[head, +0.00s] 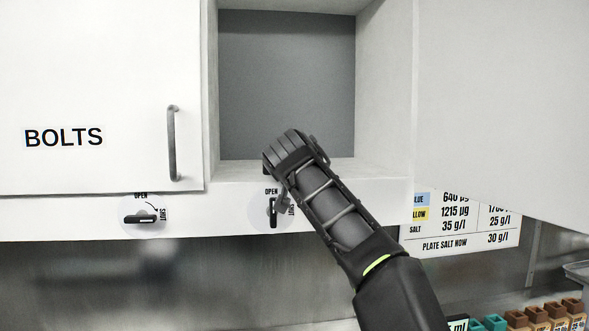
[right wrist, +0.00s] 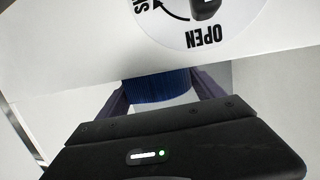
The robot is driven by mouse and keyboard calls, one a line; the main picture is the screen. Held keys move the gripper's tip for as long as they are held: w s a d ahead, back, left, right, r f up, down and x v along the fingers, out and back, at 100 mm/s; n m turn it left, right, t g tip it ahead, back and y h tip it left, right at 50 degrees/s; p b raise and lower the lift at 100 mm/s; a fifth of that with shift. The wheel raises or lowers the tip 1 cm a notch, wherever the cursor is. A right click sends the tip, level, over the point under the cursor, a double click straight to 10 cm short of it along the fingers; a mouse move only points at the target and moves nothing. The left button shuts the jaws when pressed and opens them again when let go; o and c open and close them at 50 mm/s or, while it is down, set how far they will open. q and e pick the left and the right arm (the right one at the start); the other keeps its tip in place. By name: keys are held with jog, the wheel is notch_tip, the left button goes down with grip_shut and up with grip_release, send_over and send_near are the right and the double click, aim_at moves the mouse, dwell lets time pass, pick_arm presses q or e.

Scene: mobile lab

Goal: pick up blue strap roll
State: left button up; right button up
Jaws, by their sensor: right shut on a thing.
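The blue strap roll (right wrist: 158,88) shows in the right wrist view as a ribbed dark blue surface between the fingers of my right gripper (right wrist: 162,92). The gripper is shut on it. In the head view my right arm reaches up from the lower right, and the right gripper (head: 284,155) is at the front of the open cabinet compartment (head: 290,65). The roll is hidden there behind my wrist and hand. My left gripper is not in view.
A closed door marked BOLTS (head: 90,100) with a vertical handle (head: 172,143) is on the left. Two knobs marked open and shut, the left knob (head: 140,218) and the right knob (head: 273,213), sit below. A printed chart (head: 462,222) and small coloured containers (head: 540,316) are lower right.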

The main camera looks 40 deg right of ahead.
jog(key=c, duration=0.7)
jog(key=shift+r, duration=0.2)
jog(key=shift+c, duration=0.2)
jog(key=shift+r, duration=1.6)
jog(key=f+b+v, duration=0.3)
jog(key=b+v, duration=0.5)
jog(key=v, duration=0.9)
jog(key=shift+s+a, duration=0.45)
jog(key=shift+s, duration=0.05)
